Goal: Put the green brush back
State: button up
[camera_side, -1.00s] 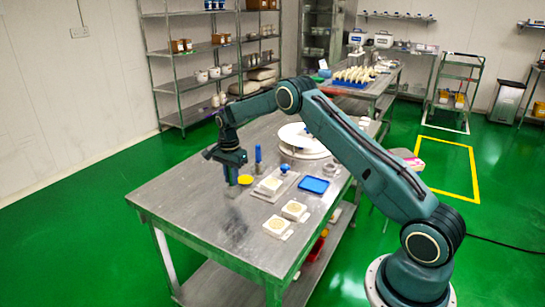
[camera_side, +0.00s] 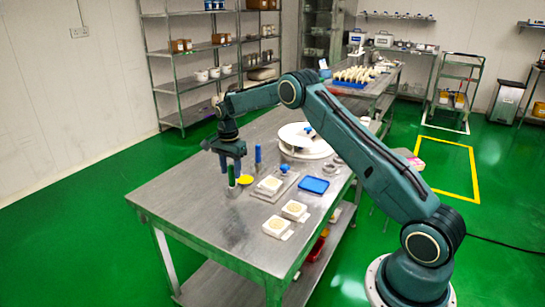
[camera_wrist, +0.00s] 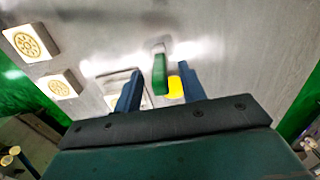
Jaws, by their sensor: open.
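The green brush (camera_side: 232,178) stands upright on the metal table, beside a yellow round piece. In the wrist view the green brush (camera_wrist: 160,75) shows in the gap between my two blue fingers. My gripper (camera_side: 230,165) is open above the brush, pointing down, with nothing held. The wrist view shows the open fingers of my gripper (camera_wrist: 160,88) on either side, apart from the brush. A blue-handled brush (camera_side: 258,156) stands upright behind and to the right. The foot of the green brush is small and hard to make out.
The yellow piece (camera_side: 244,180) lies close to the green brush. A stamped block on a plate (camera_side: 284,188), a blue tray (camera_side: 314,185) and two pale blocks (camera_side: 277,227) stand to the right. A white round machine (camera_side: 304,143) stands behind. The table's front left is clear.

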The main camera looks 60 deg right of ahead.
notch_tip(320, 180, up, 8)
jog(key=shift+r, duration=0.5)
dwell(0.5)
jog(key=shift+a+r, duration=0.1)
jog(key=shift+r, duration=0.15)
jog(key=s+a+r+n+t, duration=0.1)
jog(key=s+a+r+n, duration=0.3)
jog(key=s+a+r, duration=0.35)
jog(key=s+a+r+n+t, duration=0.2)
jog(key=s+a+r+n, duration=0.25)
jog(key=s+r, duration=0.5)
jog(key=s+a+f+n+t, duration=0.1)
jog(key=s+a+n, duration=0.1)
jog(key=s, duration=0.6)
jog(key=s+a+f+n, duration=0.1)
jog(key=s+a+n, duration=0.1)
jog(key=s+n, duration=0.2)
jog(key=s+a+f+n+t, duration=0.1)
jog(key=s+a+n, duration=0.1)
jog(key=s, duration=0.9)
jog(key=shift+s+f+n+t, duration=0.2)
jog(key=shift+s+n+t, duration=0.15)
jog(key=shift+n, duration=0.4)
